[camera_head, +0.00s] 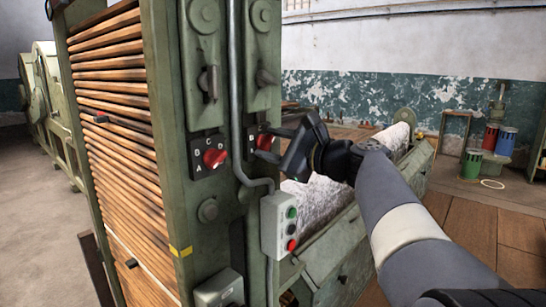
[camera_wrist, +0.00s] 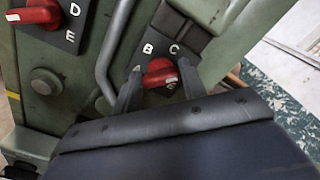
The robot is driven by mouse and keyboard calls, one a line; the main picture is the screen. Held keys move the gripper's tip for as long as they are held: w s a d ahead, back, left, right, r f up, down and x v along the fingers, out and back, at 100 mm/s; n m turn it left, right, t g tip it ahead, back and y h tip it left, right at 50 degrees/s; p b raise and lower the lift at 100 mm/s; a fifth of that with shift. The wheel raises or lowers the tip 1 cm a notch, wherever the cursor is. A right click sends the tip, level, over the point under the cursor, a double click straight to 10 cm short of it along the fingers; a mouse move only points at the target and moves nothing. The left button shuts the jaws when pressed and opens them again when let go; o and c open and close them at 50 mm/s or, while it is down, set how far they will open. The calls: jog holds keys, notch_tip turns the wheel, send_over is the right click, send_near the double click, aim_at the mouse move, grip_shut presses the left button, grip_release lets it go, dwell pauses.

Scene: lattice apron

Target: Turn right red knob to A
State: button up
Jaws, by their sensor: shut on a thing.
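The right red knob (camera_wrist: 160,71) sits on a dark plate with white letters on the machine's green post. In the wrist view, B and C show above it; a letter at its left is partly covered by a finger, and one below it is hard to read. A white mark shows on the knob's lower right side. My gripper (camera_wrist: 158,83) is shut on this knob, one finger on each side.
A left red knob (camera_head: 214,158) sits on its own lettered plate nearby. A grey conduit (camera_head: 236,110) runs between the two plates. A push-button box (camera_head: 279,225) is below. Dark handles (camera_head: 208,83) are above. Coloured cans (camera_head: 506,141) stand far right.

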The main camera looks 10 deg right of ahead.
jog(key=n+b, duration=0.4)
jog(key=shift+f+n, duration=0.35)
jog(key=shift+n, duration=0.05)
jog(key=n+b, duration=0.3)
jog(key=shift+n, duration=0.3)
jog(key=n+b, duration=0.3)
jog(key=n, duration=0.1)
jog(key=shift+f, duration=0.15)
jog(key=shift+w+d+n+b, duration=0.1)
jog(key=shift+n+b, duration=2.35)
jog(key=shift+n, duration=2.55)
jog(key=shift+w+d+n+b, duration=0.1)
jog(key=shift+n+b, duration=2.35)
jog(key=shift+n, duration=2.55)
jog(key=o, duration=1)
